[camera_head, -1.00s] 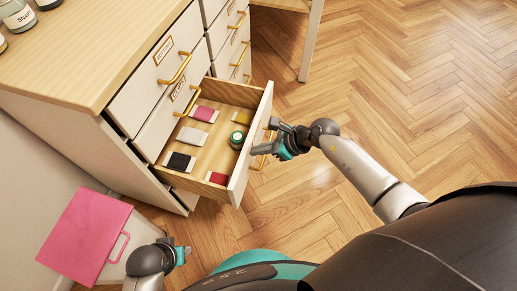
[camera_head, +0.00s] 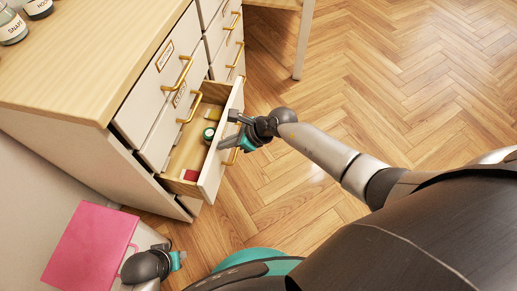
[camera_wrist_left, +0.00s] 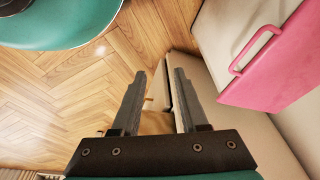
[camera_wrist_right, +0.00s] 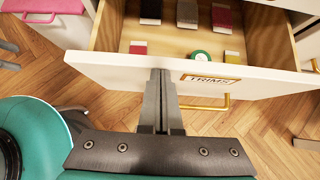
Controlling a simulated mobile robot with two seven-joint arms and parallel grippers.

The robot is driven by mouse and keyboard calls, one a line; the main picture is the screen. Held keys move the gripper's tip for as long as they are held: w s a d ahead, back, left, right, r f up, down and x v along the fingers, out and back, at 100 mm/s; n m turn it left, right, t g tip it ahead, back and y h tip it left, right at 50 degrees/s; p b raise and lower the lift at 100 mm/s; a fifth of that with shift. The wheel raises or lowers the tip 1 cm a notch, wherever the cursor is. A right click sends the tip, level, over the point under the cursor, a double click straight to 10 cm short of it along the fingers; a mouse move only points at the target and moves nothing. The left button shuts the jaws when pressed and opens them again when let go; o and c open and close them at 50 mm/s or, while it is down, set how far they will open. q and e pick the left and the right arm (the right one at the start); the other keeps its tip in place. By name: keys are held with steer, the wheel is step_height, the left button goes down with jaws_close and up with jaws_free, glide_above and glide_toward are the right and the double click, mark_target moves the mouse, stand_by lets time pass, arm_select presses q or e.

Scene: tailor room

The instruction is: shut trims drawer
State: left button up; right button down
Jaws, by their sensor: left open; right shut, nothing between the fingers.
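The trims drawer (camera_head: 222,148) is partly open in the white cabinet. Its front carries a TRIMS label and a brass handle, seen in the right wrist view (camera_wrist_right: 205,102). Inside lie a green round tin (camera_wrist_right: 200,55), a red piece (camera_head: 191,175) and several small coloured cards. My right gripper (camera_head: 228,130) is shut and empty, with its fingertips at the outer face of the drawer front, left of the label in the right wrist view. My left gripper (camera_wrist_left: 160,78) is open and empty, low beside the pink box at the left.
The cabinet (camera_head: 95,150) has other drawers with brass handles, all closed. Labelled jars (camera_head: 12,25) stand on its wooden top. A pink-lidded box (camera_head: 90,243) is on the floor at the left.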

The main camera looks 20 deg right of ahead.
arm_select(q)
step_height(320, 180, up, 8)
steer(key=w+d+t+b, duration=0.1)
steer(key=w+b, duration=0.1)
steer(key=b, duration=0.1)
steer(key=shift+w+f, duration=0.25)
steer(key=shift+w, duration=0.05)
arm_select(e)
steer(key=w+a, duration=0.6)
steer(key=a, duration=0.4)
steer(key=shift+w, duration=0.35)
steer(key=shift+a+r, duration=0.15)
steer(key=shift+r, duration=0.05)
